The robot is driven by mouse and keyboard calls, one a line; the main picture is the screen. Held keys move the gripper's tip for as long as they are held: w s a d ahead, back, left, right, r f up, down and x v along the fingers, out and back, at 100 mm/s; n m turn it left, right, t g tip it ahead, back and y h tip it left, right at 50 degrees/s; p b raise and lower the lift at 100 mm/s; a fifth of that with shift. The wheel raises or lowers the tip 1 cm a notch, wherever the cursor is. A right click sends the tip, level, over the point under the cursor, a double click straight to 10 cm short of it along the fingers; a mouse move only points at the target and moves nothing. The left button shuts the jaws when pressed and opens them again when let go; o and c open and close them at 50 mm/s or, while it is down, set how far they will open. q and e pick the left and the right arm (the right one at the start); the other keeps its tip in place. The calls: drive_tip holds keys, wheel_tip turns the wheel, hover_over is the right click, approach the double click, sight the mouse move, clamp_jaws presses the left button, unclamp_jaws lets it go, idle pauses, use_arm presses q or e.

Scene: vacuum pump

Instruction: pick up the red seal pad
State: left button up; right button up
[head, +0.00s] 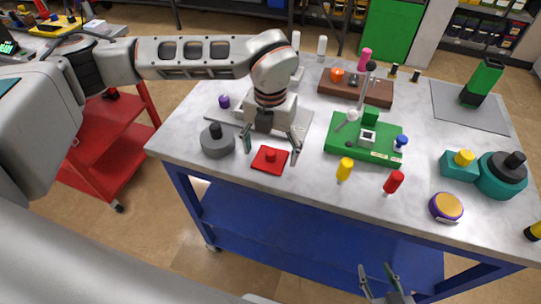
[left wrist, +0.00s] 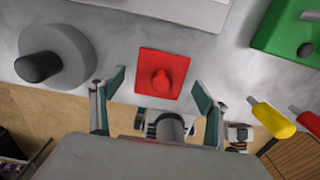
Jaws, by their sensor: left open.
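A grey disc with a dark knob (head: 217,140) stands just left of the pad. A green tray (head: 335,148) with parts lies to the right. A pale plate (head: 305,120) lies behind my left gripper.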

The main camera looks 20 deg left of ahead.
use_arm(q)
drive_tip(key=shift+f, duration=0.25)
drive_tip(key=c, duration=1)
drive_tip(key=shift+r, duration=0.15)
